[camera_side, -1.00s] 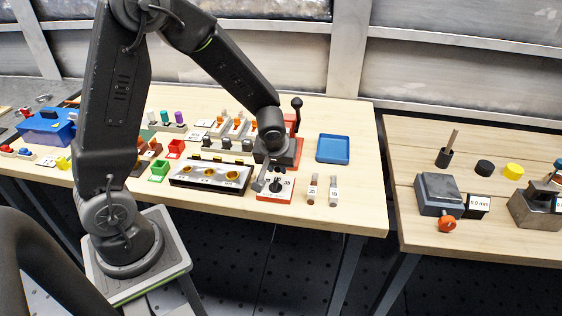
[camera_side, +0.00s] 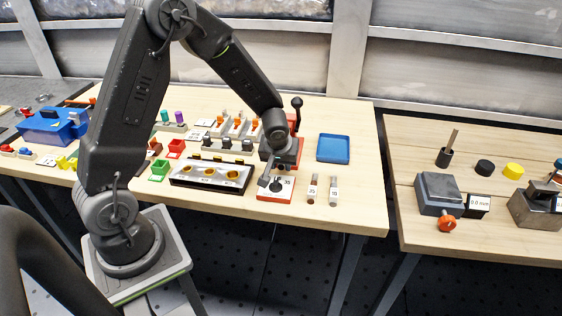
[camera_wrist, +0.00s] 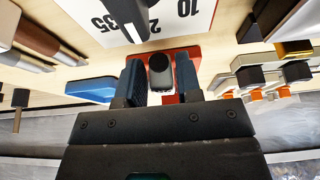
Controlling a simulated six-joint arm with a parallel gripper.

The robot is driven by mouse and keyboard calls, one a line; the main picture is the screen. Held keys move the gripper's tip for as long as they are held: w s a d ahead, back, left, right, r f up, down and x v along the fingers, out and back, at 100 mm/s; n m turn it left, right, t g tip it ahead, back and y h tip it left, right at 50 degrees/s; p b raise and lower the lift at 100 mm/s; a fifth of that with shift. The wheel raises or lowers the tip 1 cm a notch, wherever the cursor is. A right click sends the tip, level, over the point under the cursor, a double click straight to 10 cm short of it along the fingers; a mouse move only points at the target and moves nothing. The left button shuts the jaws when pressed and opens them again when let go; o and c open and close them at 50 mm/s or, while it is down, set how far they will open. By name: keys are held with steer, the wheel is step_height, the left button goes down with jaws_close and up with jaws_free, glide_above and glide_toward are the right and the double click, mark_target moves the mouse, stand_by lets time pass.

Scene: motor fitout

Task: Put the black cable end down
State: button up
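My gripper (camera_wrist: 158,75) has its two dark fingers apart, with no held part visible between them. In the side view, my gripper (camera_side: 265,181) is low over the dial plate (camera_side: 262,197), close to its black knob (camera_side: 277,184). In the wrist view, the black knob (camera_wrist: 133,12) and the numbered white plate (camera_wrist: 185,18) are just beyond the fingertips. I cannot single out the black cable end with certainty. A dark rounded part (camera_wrist: 160,68) on the red press (camera_wrist: 184,53) shows through the finger gap, behind it.
The red press with its upright black lever (camera_side: 296,103) stands behind my gripper. Two short rods (camera_side: 322,190) lie to the right, and a blue tray (camera_side: 333,148) is behind them. A block with brass-coloured round sockets (camera_side: 210,176) is to the left.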

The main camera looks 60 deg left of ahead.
steer(key=shift+o, duration=1.3)
steer(key=a+v, duration=0.1)
steer(key=v, duration=1.3)
steer(key=s+d+r+m+t+h, duration=0.1)
steer(key=s+d+r+m, duration=0.3)
steer(key=s, duration=0.4)
steer(key=s+d+r+m+t+h, duration=0.1)
steer(key=s+d+r+m, duration=0.3)
steer(key=s, duration=0.4)
steer(key=shift+d+r+h, duration=0.35)
steer(key=shift+r+h, duration=0.15)
steer(key=shift+r, duration=0.3)
steer(key=shift+o, duration=0.5)
steer(key=shift+s+d+m, duration=0.25)
steer(key=shift+s+m, duration=0.25)
